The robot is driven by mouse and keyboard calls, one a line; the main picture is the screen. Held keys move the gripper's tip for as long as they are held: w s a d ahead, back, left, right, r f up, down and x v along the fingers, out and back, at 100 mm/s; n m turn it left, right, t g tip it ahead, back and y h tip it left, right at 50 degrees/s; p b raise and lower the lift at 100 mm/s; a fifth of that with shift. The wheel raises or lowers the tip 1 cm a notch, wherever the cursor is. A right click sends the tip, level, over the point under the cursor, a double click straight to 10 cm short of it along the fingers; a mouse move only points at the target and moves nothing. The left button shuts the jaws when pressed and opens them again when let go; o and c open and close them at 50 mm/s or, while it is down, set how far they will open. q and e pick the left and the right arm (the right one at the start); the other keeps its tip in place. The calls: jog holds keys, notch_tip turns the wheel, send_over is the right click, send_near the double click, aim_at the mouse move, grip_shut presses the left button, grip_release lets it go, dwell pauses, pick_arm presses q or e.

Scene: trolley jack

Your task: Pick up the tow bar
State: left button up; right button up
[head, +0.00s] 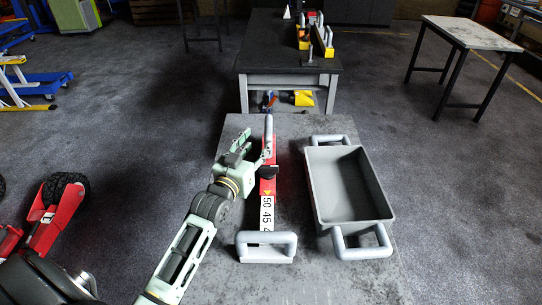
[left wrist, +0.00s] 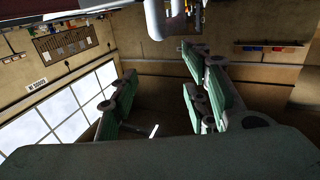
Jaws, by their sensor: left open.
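A long red bar with a white number strip (head: 267,207), which I take for the tow bar, lies lengthwise on the grey table. A grey rounded upright part (head: 268,126) shows at its far end, and a grey loop handle (head: 266,246) at its near end; I cannot tell whether these are joined to it. My left gripper (head: 256,146) is open beside and partly in front of the bar's far half, hiding some of it. In the left wrist view its green fingers (left wrist: 160,82) stand apart with nothing between them. My right gripper is not in view.
A grey bin with loop handles (head: 385,190) stands right of the bar on the same table (head: 310,275). A dark bench (head: 270,45) behind carries yellow and red items (head: 312,38). A small side table (head: 470,32) is at the far right.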

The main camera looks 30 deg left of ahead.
pick_arm(q)
notch_tip(320, 180, down, 6)
jog(key=shift+a+r, duration=0.1)
jog(key=shift+r, duration=0.05)
jog(key=shift+w, duration=0.65)
jog(key=w, duration=0.4)
jog(key=shift+w+a, duration=0.2)
jog(key=shift+w, duration=0.65)
jog(key=shift+c, duration=0.5)
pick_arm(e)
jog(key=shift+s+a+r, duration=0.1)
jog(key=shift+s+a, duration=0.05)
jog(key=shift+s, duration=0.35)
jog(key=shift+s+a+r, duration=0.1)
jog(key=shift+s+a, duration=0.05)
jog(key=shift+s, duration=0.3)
pick_arm(q)
grip_shut()
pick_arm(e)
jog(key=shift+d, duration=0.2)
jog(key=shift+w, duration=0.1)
pick_arm(q)
jog(key=shift+r, duration=0.15)
